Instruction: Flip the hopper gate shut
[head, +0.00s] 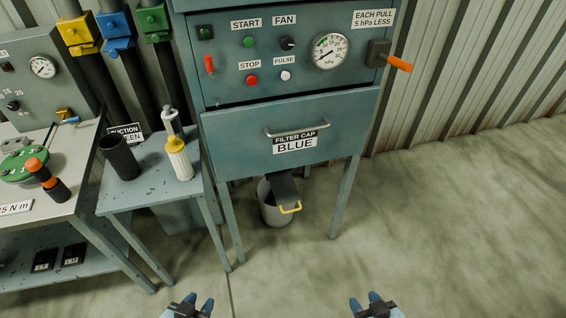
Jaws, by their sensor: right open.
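A dark flap with a yellow handle (290,208) hangs under the blue cabinet, in front of and over a grey bucket (273,207). It looks like the hopper gate, tilted downward; its hinge is hidden under the cabinet. My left gripper (199,300) is at the bottom edge of the head view, open and empty, well below and left of the flap. My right gripper (366,300) is at the bottom edge too, open and empty, below and right of the flap. Neither gripper touches anything.
The blue cabinet (230,140) stands on legs, with a drawer labelled BLUE and a panel with an orange-handled lever (398,63). The floor in front and right is clear.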

